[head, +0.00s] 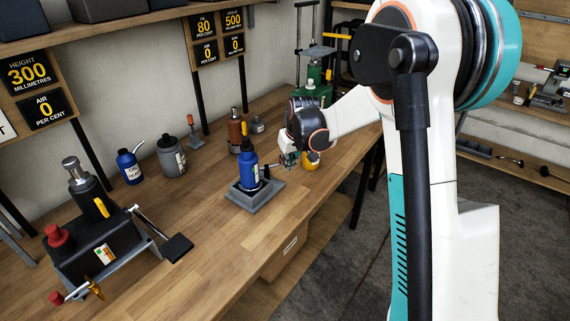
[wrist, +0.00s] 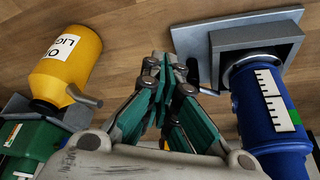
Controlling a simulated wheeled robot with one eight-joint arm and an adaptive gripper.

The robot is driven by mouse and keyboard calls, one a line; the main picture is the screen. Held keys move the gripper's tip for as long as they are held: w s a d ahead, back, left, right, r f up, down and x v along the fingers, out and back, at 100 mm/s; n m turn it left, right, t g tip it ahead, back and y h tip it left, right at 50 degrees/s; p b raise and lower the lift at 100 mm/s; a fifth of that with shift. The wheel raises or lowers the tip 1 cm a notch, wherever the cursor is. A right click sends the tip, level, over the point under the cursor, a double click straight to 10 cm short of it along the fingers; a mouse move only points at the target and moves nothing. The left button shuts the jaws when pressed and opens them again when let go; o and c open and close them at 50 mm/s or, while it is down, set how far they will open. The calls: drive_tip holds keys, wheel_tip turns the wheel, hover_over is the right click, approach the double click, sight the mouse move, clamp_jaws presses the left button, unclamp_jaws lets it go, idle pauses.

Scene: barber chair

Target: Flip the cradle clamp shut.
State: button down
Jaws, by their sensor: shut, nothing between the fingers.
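A blue cylinder (head: 248,168) with a dark neck and an orange tip stands upright in a grey cradle (head: 240,200) on the bench. A small dark lever (head: 266,172) shows at the cylinder's right side and may be the clamp; its position is unclear. In the wrist view the blue cylinder (wrist: 262,108) and the grey cradle base (wrist: 240,38) are at the right. My gripper (head: 287,160) is to the right of the cradle, low over the bench. In the wrist view my gripper (wrist: 160,62) has its fingertips together and holds nothing, just left of the cradle base.
A yellow bottle (head: 311,161) stands close to my gripper; in the wrist view the yellow bottle (wrist: 66,68) is at the left. A green device (head: 314,92) stands behind. A black pump unit (head: 100,245) is at the left. Bare bench (head: 195,235) lies between.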

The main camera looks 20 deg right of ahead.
drive_tip(key=shift+w+d+n+y+p, duration=0.1)
drive_tip(key=shift+w+d+n+y, duration=0.1)
drive_tip(key=shift+w+n, duration=0.4)
drive_tip(key=shift+w+d+n+y+p, duration=0.2)
drive_tip(key=shift+w+n, duration=0.25)
drive_tip(key=shift+w, duration=0.2)
drive_tip(key=shift+w+d+n+y+p, duration=0.1)
drive_tip(key=shift+w+d+n+y, duration=0.1)
drive_tip(key=shift+w+n, duration=0.4)
